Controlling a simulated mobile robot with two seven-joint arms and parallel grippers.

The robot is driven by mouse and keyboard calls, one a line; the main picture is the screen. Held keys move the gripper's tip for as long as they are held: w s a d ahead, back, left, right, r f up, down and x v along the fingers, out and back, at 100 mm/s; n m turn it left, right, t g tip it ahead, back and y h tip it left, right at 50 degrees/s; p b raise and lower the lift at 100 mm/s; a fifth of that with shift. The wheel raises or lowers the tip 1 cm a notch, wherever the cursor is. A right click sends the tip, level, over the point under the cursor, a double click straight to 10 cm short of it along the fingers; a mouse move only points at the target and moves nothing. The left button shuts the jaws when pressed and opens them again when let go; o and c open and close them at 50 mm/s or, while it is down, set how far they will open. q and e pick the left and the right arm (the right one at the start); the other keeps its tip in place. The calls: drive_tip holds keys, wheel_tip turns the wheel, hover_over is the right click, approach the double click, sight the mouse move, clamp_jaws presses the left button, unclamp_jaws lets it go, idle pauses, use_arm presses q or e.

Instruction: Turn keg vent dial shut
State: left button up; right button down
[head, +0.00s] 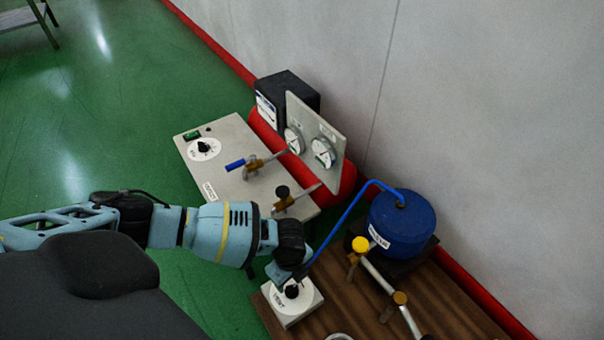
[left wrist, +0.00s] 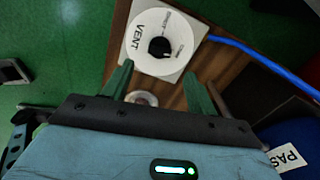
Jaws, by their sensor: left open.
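The vent dial is a black knob (left wrist: 160,47) on a white round face (left wrist: 182,30), with VENT printed on its white plate. In the head view the same dial (head: 292,292) sits on a white box at the wooden top's near left corner. My left gripper (left wrist: 158,76) is open, its two green fingers apart and pointing toward the dial. The knob shows beyond the fingertips, between their lines, and appears untouched. In the head view my left wrist partly covers the dial's far side. The blue keg (head: 396,228) stands to the right. My right gripper is not in view.
A wooden top (head: 400,310) carries a pipe with a yellow-knobbed valve (head: 360,245). A blue hose (head: 340,222) runs from the keg toward the dial.

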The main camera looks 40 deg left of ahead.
sight(292, 289)
use_arm(q)
drive_tip(key=shift+f, duration=0.3)
wheel_tip(292, 289, down, 6)
drive_tip(key=b, duration=0.3)
drive_tip(key=shift+r+b, duration=0.1)
drive_tip(key=shift+b, duration=0.2)
drive_tip(key=shift+f+b, duration=0.3)
drive_tip(key=shift+f, duration=0.35)
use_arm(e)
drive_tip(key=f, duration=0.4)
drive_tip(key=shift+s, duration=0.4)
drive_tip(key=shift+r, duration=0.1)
use_arm(q)
drive_tip(key=c, duration=1)
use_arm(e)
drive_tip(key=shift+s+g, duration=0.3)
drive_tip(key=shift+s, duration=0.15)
